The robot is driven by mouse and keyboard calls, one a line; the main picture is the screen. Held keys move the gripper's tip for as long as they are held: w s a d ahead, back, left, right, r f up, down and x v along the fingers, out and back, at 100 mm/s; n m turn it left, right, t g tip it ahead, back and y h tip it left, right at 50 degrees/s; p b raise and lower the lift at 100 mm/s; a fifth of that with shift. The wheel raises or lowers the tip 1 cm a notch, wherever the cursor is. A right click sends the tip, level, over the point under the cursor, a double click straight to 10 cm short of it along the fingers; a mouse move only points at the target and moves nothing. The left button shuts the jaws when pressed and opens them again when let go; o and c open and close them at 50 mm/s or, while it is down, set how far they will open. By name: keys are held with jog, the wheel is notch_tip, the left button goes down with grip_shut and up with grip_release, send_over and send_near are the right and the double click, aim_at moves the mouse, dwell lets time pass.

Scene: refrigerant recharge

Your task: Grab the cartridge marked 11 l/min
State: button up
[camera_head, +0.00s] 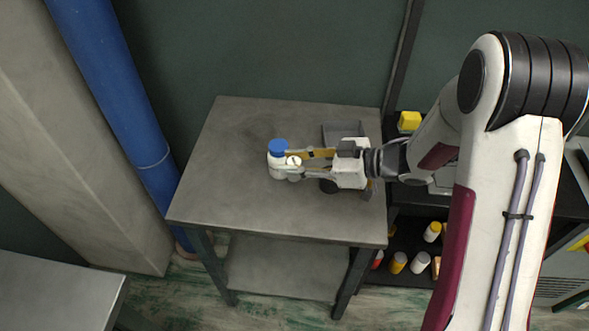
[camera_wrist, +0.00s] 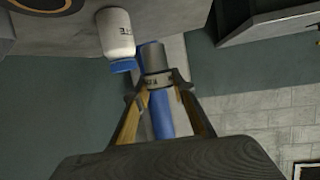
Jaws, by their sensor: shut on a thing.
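My gripper (camera_head: 296,164) reaches from the right over the grey table (camera_head: 235,140). In the wrist view, its two yellow-sided fingers (camera_wrist: 156,84) are shut on a small grey cylinder (camera_wrist: 153,59), which I take for the cartridge. Its pale round top (camera_head: 293,160) shows between the fingertips in the head view. A dark mark runs around the cylinder near the fingertips, but I cannot read it, so 11 l/min is not confirmed. I cannot tell whether the cylinder touches the table.
A white bottle with a blue cap (camera_head: 278,146) stands just beyond the fingertips, very close to the held cylinder. A grey bin (camera_head: 342,130) is behind my gripper. Several small bottles sit on a dark shelf at right. The table's left half is clear.

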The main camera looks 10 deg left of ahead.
jog(key=shift+r, duration=0.75)
